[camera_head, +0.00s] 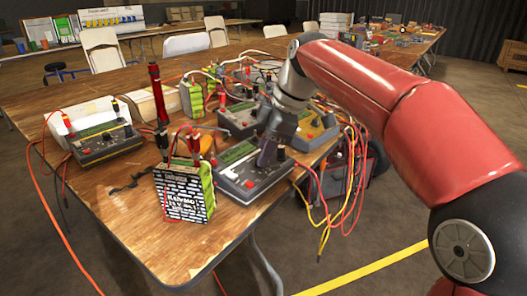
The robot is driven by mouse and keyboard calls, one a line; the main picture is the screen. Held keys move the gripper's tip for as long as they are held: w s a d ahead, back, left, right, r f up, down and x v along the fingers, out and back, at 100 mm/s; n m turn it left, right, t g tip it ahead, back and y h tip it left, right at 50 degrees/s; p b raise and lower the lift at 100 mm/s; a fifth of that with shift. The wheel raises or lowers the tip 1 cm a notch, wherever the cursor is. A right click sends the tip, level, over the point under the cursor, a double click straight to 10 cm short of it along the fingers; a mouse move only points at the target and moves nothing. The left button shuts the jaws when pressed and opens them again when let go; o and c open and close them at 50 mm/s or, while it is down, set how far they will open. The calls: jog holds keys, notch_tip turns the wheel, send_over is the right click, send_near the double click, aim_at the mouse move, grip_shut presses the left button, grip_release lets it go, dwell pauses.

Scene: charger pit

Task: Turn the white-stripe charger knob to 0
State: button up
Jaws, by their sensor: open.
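Several chargers with knobs stand on the wooden table. My gripper (266,158) points down over the front middle charger (242,181), a grey box with a green display. It is open and covers part of that charger's panel; I cannot tell whether it touches a knob. A dark knob (281,154) shows just right of the gripper. Another grey charger (107,142) stands at the left, one (236,117) stands behind the gripper, and a yellow-faced one (316,130) is at the right. A white stripe and the knob settings are too small to make out.
Red, black and yellow cables (345,185) hang over the table's right edge. The front left tabletop (120,215) is mostly clear.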

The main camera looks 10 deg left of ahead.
jog(key=v, duration=0.6)
jog(key=shift+p, duration=0.4)
jog(key=shift+d, duration=0.1)
jog(key=s+d+f+m+t+h, duration=0.2)
jog(key=s+d+f+m, duration=0.7)
jog(key=d, duration=0.4)
jog(key=s+d+f+m+t+h, duration=0.2)
jog(key=s+d+f+m+t, duration=0.1)
jog(key=s+d+f+m, duration=0.5)
jog(key=s+d+m, duration=0.3)
jog(key=d, duration=0.2)
jog(key=shift+s+f+m, duration=0.25)
jog(key=shift+f+m, duration=0.05)
jog(key=shift+f, duration=0.1)
